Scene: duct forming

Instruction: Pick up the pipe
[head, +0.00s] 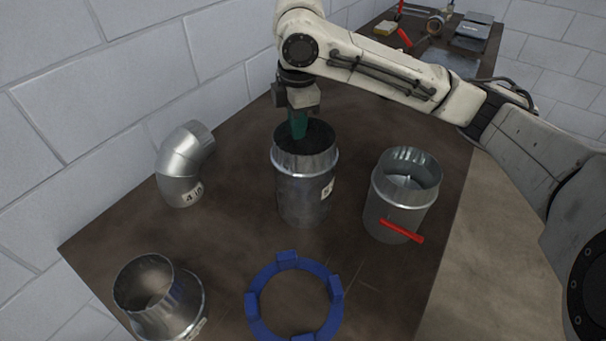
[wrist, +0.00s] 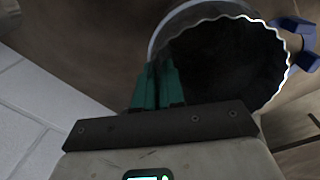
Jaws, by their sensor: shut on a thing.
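The pipe (head: 304,198) is a straight grey metal cylinder with an open, dark top and a small label on its side. It stands upright near the middle of the brown table in the head view. In the wrist view its round, wavy-edged mouth (wrist: 228,65) opens beside the fingers. My gripper (head: 299,132) has green fingers pointing down at the far rim of the pipe. The fingers also show close together in the wrist view (wrist: 158,72), shut on the pipe's wall at the rim. Whether the pipe's base touches the table is hard to tell.
A metal elbow (head: 183,165) stands left, a tapered metal piece (head: 165,300) front left, and a metal damper duct with a red handle (head: 398,205) right. A blue ring (head: 252,307) lies in front. A white block wall (head: 85,130) runs along the left.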

